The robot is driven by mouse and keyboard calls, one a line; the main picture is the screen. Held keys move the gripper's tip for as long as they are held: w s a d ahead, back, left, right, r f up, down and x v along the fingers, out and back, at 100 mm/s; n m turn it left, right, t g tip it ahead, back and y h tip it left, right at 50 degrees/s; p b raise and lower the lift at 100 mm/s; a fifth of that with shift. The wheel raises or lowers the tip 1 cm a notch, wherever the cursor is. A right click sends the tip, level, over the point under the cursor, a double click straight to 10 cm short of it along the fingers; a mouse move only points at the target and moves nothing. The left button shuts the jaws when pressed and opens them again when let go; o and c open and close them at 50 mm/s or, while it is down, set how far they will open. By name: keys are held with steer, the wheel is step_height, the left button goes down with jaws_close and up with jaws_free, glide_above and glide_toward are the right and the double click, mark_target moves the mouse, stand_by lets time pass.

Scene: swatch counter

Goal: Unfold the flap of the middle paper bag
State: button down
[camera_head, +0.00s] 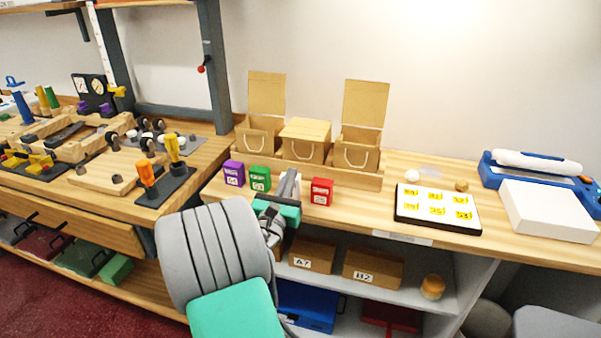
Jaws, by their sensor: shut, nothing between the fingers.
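Three brown paper bags with string handles stand side by side in a wooden holder (351,180) at the back of the counter. The middle paper bag (303,149) has its flap (307,129) folded down over its top. The left bag (258,140) and the right bag (356,153) have their flaps standing upright and their tops open. My gripper (290,178) is shut and empty, in front of the holder and below the middle bag in the picture. It looks apart from the bag, though the exact gap is hard to tell. My arm hides part of the counter's front edge.
Purple (234,174), green (260,178) and red (321,191) boxes stand in front of the holder, close to my gripper on both sides. A swatch board (437,208) and a blue machine (540,170) lie to the right. A cluttered wooden bench (120,207) is on the left.

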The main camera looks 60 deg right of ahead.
steer(key=p+x, duration=0.2)
steer(key=x, duration=0.8)
steer(key=shift+r+p, duration=0.15)
steer(key=shift+p, duration=0.25)
steer(key=shift+r, duration=0.1)
